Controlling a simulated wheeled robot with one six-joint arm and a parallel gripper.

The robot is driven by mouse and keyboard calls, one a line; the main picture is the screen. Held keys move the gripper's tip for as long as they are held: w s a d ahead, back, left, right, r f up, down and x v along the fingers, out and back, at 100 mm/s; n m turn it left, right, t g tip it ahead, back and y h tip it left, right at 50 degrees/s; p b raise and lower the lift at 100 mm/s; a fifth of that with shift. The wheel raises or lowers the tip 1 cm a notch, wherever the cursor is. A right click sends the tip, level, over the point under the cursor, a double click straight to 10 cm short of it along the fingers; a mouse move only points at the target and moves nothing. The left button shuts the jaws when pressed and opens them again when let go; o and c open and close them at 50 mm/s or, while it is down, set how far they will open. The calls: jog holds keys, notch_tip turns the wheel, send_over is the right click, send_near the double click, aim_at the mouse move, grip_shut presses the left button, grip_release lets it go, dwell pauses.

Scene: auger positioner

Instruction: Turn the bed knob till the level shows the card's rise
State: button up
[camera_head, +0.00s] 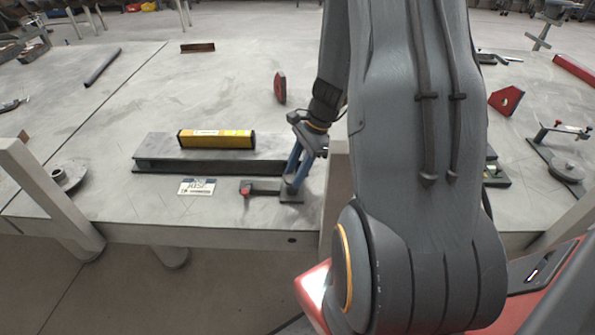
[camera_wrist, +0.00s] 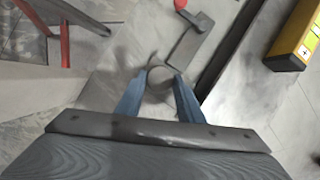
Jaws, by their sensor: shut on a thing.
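The yellow level (camera_head: 216,139) lies along the top of a long grey bed (camera_head: 165,147) in the head view. Its end also shows at the right of the wrist view (camera_wrist: 294,40). The white card (camera_head: 197,187) lies flat in front of the bed; I can make out "RISE" but not its figure. My gripper (camera_head: 294,183) is at the bed's right front end. In the wrist view my gripper's blue fingers (camera_wrist: 159,82) are shut on the round grey knob (camera_wrist: 158,72). The level's bubble cannot be read.
A grey bracket with a red knob (camera_head: 245,190) sits just left of my gripper; it also shows in the wrist view (camera_wrist: 181,5). A red block (camera_head: 280,87) stands behind. The table behind the bed is mostly clear.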

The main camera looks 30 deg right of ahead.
jog(key=shift+s+a+n, duration=0.2)
jog(key=shift+a+n, duration=0.05)
jog(key=shift+n, duration=0.35)
jog(key=shift+w+f+n+g+p, duration=0.15)
jog(key=shift+n+g+p, duration=0.7)
jog(key=shift+n, duration=1.35)
jog(key=n+g, duration=0.1)
jog(key=n, duration=0.2)
jog(key=n+g+h, duration=0.1)
jog(key=n, duration=0.2)
jog(key=shift+w+a+g+h, duration=0.15)
jog(key=shift+g+h, duration=0.1)
jog(key=shift+h, duration=0.05)
jog(key=n+h, duration=0.1)
jog(key=n, duration=0.2)
jog(key=n+g+h, duration=0.1)
jog(key=n, duration=0.2)
jog(key=shift+w+a, duration=0.1)
jog(key=shift+a+n+h, duration=0.1)
jog(key=shift+n+h, duration=0.7)
jog(key=shift+n, duration=1.3)
jog(key=shift+w+n+h, duration=0.1)
jog(key=shift+n+h, duration=0.2)
jog(key=shift+n, duration=0.5)
jog(key=o, duration=1)
jog(key=shift+w, duration=0.1)
